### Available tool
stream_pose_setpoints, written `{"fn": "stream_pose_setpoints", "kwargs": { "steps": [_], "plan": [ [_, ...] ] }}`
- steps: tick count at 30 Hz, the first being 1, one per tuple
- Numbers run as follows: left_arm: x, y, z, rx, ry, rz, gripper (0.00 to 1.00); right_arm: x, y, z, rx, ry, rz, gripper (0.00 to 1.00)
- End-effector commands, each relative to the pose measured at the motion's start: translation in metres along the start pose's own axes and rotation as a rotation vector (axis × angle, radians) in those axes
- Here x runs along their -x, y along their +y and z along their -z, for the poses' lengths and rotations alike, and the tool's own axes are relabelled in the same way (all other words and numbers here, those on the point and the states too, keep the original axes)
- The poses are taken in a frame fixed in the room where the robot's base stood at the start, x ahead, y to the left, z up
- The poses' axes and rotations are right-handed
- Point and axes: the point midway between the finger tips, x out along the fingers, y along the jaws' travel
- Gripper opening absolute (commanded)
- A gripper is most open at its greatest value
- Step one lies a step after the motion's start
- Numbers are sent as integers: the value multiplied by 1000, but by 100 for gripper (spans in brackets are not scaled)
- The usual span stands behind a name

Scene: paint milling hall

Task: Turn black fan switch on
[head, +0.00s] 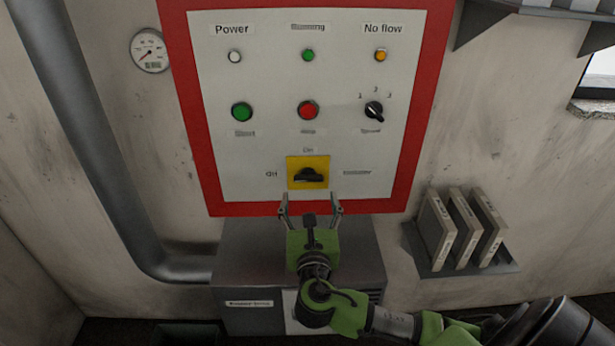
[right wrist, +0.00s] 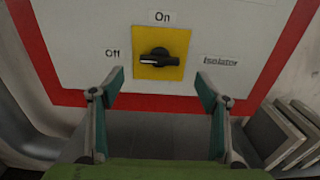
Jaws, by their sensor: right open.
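The black isolator switch (head: 308,175) sits on a yellow plate (head: 322,163) low on the control panel, with "On" above and "Off" to its left. In the right wrist view the black switch (right wrist: 160,60) lies level, its pale mark toward "Off". My right gripper (head: 311,203) is open and empty just below the yellow plate. In the right wrist view its fingertips (right wrist: 160,78) stand apart on either side of the switch, without visible contact. A second black knob (head: 374,111), numbered 1 to 3, sits higher at right. My left gripper is out of view.
The red-framed panel (head: 265,80) also carries a green button (head: 242,112), a red button (head: 308,110) and small lamps. A grey cabinet (head: 245,270) stands below. A rack of binders (head: 465,225) is at right, a pipe (head: 85,140) at left.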

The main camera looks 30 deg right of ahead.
Motion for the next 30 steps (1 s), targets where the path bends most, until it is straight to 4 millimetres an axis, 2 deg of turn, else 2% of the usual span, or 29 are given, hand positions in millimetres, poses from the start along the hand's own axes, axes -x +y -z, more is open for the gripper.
{"fn": "stream_pose_setpoints", "kwargs": {
  "steps": [3, 10, 15, 24, 25, 29, 30],
  "plan": [
    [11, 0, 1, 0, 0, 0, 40, -27, -1, -4, 2, -2, 3, 69],
    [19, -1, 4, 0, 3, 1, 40, -63, 0, -2, 1, 0, 1, 69],
    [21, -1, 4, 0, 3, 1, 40, -74, 0, 0, 0, 1, -1, 69],
    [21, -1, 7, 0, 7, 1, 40, -76, 0, 1, -1, 2, -1, 69],
    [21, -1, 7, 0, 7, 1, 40, -76, 0, 1, -1, 2, -1, 64],
    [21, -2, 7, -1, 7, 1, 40, -76, 0, 1, -1, 2, -1, 30],
    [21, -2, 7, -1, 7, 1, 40, -76, 0, 1, -1, 2, -1, 30]
  ]
}}
